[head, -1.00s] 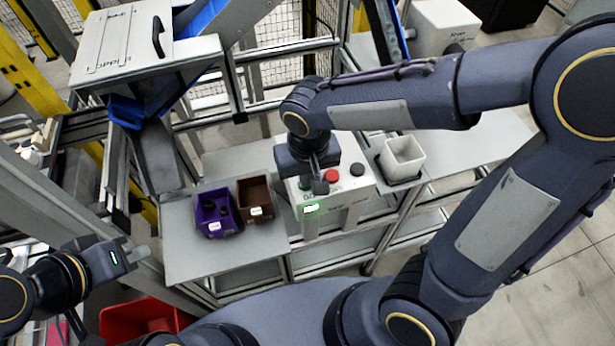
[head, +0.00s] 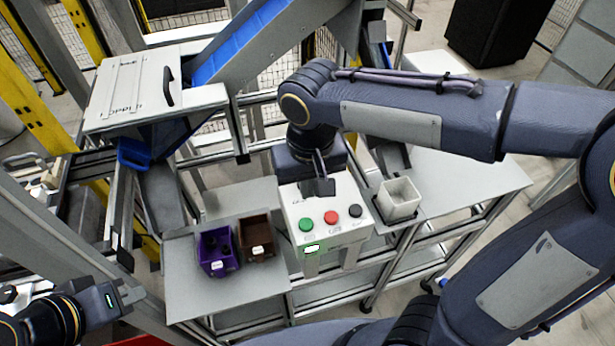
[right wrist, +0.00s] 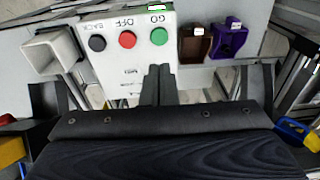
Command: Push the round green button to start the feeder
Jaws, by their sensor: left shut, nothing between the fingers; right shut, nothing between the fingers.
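The round green button (head: 306,225) is at the left of a row on the top of a white control box (head: 333,240). A red button (head: 331,217) and a black button (head: 355,211) sit to its right. In the right wrist view the green button (right wrist: 160,36) is labelled GO. My right gripper (head: 324,190) is shut and empty over the back part of the box, behind the buttons; its fingertips (right wrist: 158,72) show apart from the green button in the right wrist view. My left gripper (head: 128,295) is at the lower left, away from the box.
A purple bin (head: 218,262) and a brown bin (head: 257,252) stand on the grey table (head: 190,290) left of the box. A white square container (head: 399,198) stands right of it. The hopper (head: 140,90) and blue chute (head: 235,45) are behind.

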